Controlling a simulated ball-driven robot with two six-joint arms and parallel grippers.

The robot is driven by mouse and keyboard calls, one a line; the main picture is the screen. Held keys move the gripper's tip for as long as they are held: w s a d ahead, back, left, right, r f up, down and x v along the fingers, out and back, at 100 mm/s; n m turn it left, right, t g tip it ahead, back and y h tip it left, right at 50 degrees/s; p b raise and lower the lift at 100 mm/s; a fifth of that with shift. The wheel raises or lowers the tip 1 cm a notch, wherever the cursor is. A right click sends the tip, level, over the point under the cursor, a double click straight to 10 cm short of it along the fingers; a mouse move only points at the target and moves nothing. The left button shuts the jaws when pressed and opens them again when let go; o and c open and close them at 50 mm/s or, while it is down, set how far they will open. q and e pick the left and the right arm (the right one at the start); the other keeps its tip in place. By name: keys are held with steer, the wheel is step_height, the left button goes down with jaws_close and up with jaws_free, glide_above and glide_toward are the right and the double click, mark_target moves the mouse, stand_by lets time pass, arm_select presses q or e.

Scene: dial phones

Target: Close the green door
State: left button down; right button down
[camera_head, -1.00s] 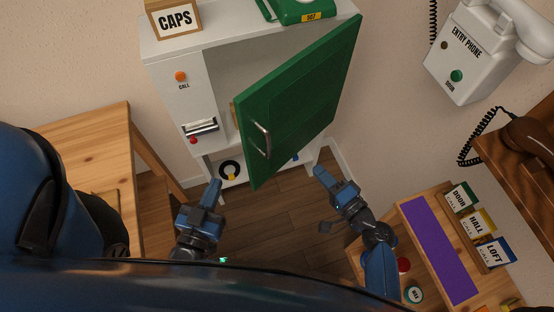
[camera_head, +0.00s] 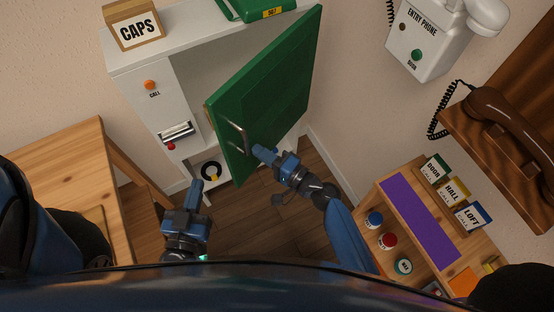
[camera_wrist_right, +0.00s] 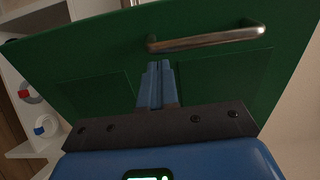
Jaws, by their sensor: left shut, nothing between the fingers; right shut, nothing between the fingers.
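The green door (camera_head: 275,85) of the white cabinet (camera_head: 132,92) stands open, swung out toward the right. Its metal handle (camera_head: 236,138) is near its free edge. My right gripper (camera_head: 261,152) is shut and empty, just in front of the door's outer face and close to the handle. In the right wrist view, the shut fingers (camera_wrist_right: 155,84) point at the green panel, below the handle (camera_wrist_right: 206,39); I cannot tell whether they touch it. My left gripper (camera_head: 194,190) is shut and empty, low in front of the cabinet, left of the door.
A CAPS box (camera_head: 134,26) and a green phone (camera_head: 256,8) stand on the cabinet. A wooden table (camera_head: 62,165) is at left. At right are a wooden shelf with a purple strip (camera_head: 421,216), a brown phone (camera_head: 508,122) and a white entry phone (camera_head: 437,45).

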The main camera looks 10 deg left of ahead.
steer(key=shift+x, duration=1.9)
